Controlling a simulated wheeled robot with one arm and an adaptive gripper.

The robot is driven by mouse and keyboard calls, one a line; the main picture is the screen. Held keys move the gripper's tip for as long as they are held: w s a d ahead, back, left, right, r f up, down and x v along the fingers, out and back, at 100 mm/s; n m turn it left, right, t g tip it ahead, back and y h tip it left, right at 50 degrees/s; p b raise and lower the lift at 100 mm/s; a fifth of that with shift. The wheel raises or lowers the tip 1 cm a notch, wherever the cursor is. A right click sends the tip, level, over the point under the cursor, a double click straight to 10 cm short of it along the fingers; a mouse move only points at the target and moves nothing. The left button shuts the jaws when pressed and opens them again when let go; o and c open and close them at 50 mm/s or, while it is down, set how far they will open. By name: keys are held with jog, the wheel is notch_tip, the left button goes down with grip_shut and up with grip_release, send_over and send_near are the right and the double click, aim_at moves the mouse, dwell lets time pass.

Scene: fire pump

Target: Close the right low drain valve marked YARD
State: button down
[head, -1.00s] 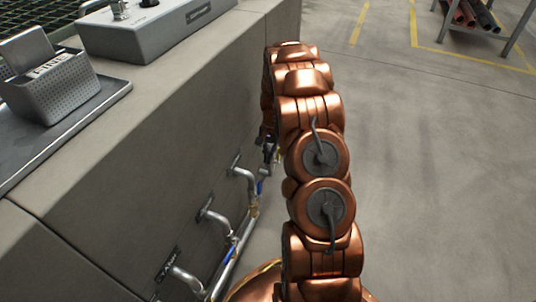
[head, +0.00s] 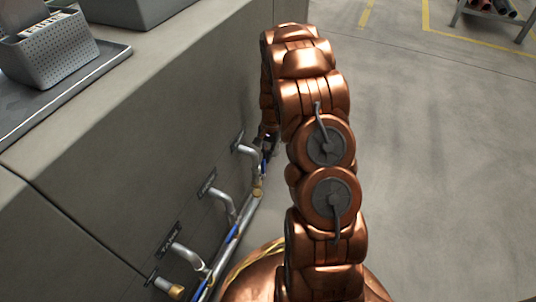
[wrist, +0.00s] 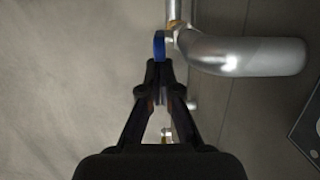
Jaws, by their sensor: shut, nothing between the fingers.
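The drain valves sit low on the grey wall, on bent metal pipes above a long pipe. In the head view the farthest drain pipe (head: 246,151) has a blue handle (head: 263,167) beside it, close to my gripper (head: 268,144). In the wrist view my gripper (wrist: 160,67) is shut and empty. Its tips are at the lower end of a blue valve handle (wrist: 159,45); I cannot tell if they touch. A bent silver pipe (wrist: 245,55) is just right of the handle. Label plates are by the drains, but I cannot read YARD on any.
Nearer drain pipes (head: 224,202) and a brass-ended stub (head: 168,286) line the wall. A perforated grey bin (head: 50,50) stands on a tray on the ledge. Open concrete floor (head: 430,180) lies to the right, with a rack (head: 495,18) far back.

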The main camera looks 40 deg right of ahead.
jog(key=shift+r, duration=0.15)
jog(key=a+p, duration=0.1)
jog(key=p, duration=0.1)
jog(key=s+a+p, duration=0.1)
jog(key=p, duration=0.1)
jog(key=shift+r, duration=0.25)
jog(key=shift+d, duration=0.1)
dwell(0.4)
jog(key=p+v, duration=0.4)
jog(key=v, duration=0.7)
jog(key=shift+r, duration=0.2)
